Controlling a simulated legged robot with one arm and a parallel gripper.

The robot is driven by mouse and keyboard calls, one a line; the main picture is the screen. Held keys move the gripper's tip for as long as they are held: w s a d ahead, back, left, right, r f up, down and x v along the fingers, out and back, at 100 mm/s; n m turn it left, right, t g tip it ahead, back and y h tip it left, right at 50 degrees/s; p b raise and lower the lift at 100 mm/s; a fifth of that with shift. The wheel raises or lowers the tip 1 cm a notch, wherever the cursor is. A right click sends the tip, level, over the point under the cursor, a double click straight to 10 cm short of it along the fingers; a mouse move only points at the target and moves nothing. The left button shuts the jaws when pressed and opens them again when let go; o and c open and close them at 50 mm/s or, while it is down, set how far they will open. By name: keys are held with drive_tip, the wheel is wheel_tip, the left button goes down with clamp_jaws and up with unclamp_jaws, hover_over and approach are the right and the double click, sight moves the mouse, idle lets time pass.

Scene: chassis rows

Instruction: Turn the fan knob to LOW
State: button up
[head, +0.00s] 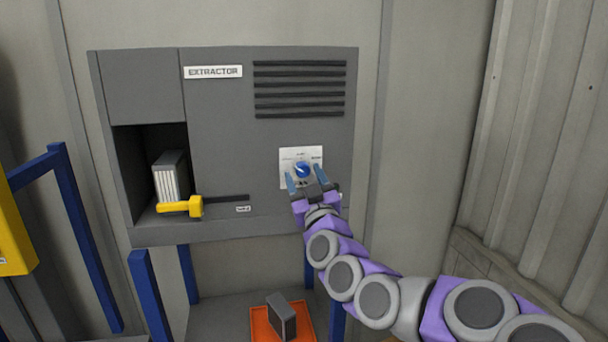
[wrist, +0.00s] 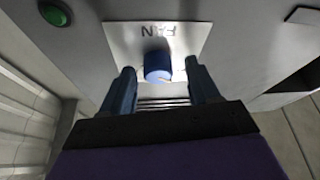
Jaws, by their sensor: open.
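The fan knob (head: 302,169) is a round blue knob on a pale label plate (head: 287,155) on the front of the grey extractor cabinet (head: 222,130). In the wrist view the knob (wrist: 158,66) shows in front of the plate marked FAN (wrist: 125,38). The small position words are too small to read. My gripper (head: 305,177) is open, with its two blue fingers on either side of the knob. In the wrist view my gripper (wrist: 162,80) has the knob between its fingertips, with gaps at both sides.
A yellow handle (head: 182,207) sits at a slot by the open bay, which holds a pale filter block (head: 170,177). A dark block stands on an orange tray (head: 262,331) below. A green button (wrist: 54,15) shows in the wrist view. Blue posts (head: 88,235) stand at left.

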drive_tip(key=shift+w+r, duration=0.1)
drive_tip(key=shift+w, duration=0.1)
drive_tip(key=c, duration=1)
